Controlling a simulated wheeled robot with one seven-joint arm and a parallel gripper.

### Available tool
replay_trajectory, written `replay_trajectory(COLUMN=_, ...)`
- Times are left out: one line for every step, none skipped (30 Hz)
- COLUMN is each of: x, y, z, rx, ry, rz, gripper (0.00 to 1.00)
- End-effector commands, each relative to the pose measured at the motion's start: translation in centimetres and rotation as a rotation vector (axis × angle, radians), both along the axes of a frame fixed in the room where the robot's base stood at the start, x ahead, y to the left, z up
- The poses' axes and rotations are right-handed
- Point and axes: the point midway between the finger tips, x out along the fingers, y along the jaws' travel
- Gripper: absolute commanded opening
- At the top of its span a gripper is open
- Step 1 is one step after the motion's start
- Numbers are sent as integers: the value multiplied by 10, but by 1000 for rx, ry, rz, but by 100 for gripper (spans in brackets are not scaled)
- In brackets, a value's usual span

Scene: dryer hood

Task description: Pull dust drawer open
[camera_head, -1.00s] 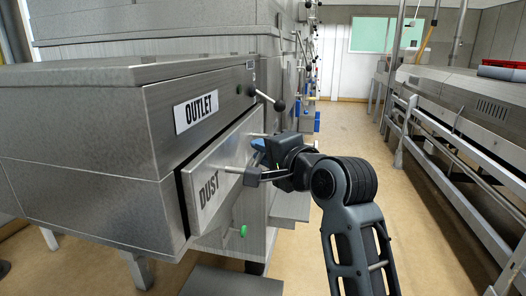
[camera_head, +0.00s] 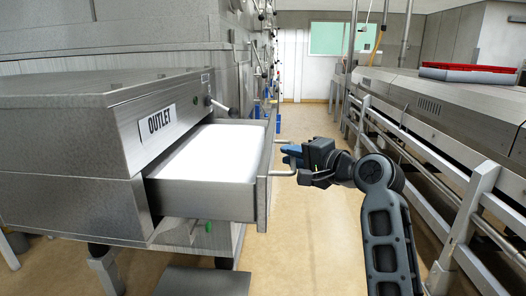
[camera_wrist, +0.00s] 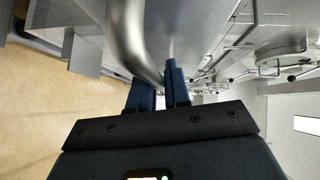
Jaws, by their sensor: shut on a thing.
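The dust drawer (camera_head: 215,198) is a metal box that stands well out of the machine's side, under the OUTLET label (camera_head: 158,121). A smooth white fill (camera_head: 212,154) shows inside it. Its front panel faces right, edge-on to the head camera, so the DUST lettering is hidden. A metal bar handle (camera_head: 284,173) sticks out from that panel. My gripper (camera_head: 291,155) is at the handle, its blue fingers shut on it. In the wrist view the curved handle bar (camera_wrist: 130,40) runs to the blue fingers (camera_wrist: 162,90); the exact contact is partly hidden.
The grey machine body (camera_head: 60,130) fills the left. A small dark-tipped lever (camera_head: 222,107) sits above the drawer. A metal rail frame (camera_head: 455,215) lines the right side, with a red tray (camera_head: 470,73) behind. The aisle floor (camera_head: 300,235) between is clear.

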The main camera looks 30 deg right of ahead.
Motion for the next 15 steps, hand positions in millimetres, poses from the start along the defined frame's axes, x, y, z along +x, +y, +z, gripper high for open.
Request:
replay_trajectory(x=-6, y=-9, z=0, rx=1, ry=3, rz=-5, gripper=0)
replay_trajectory(x=-8, y=-12, z=0, rx=0, ry=2, rz=-4, gripper=0)
replay_trajectory(x=-11, y=-16, z=0, rx=0, ry=3, rz=-3, gripper=0)
replay_trajectory(x=-13, y=-19, z=0, rx=-1, ry=3, rz=-2, gripper=0)
replay_trajectory(x=-15, y=-21, z=-1, rx=0, ry=3, rz=-3, gripper=0)
replay_trajectory(x=-17, y=-23, z=-1, rx=0, ry=3, rz=-2, gripper=0)
replay_trajectory(x=-18, y=-25, z=-1, rx=1, ry=2, rz=-1, gripper=0)
replay_trajectory(x=-19, y=-26, z=-1, rx=1, ry=2, rz=-1, gripper=0)
replay_trajectory(x=-20, y=-27, z=-1, rx=0, ry=2, rz=0, gripper=0)
replay_trajectory(x=-20, y=-28, z=-1, rx=0, ry=2, rz=0, gripper=0)
replay_trajectory(x=-21, y=-28, z=-1, rx=0, ry=2, rz=0, gripper=0)
replay_trajectory(x=-21, y=-28, z=-1, rx=0, ry=2, rz=0, gripper=0)
replay_trajectory(x=-21, y=-28, z=-1, rx=-1, ry=2, rz=0, gripper=0)
replay_trajectory(x=-21, y=-28, z=-1, rx=-1, ry=2, rz=0, gripper=0)
replay_trajectory(x=-21, y=-28, z=-1, rx=0, ry=2, rz=0, gripper=0)
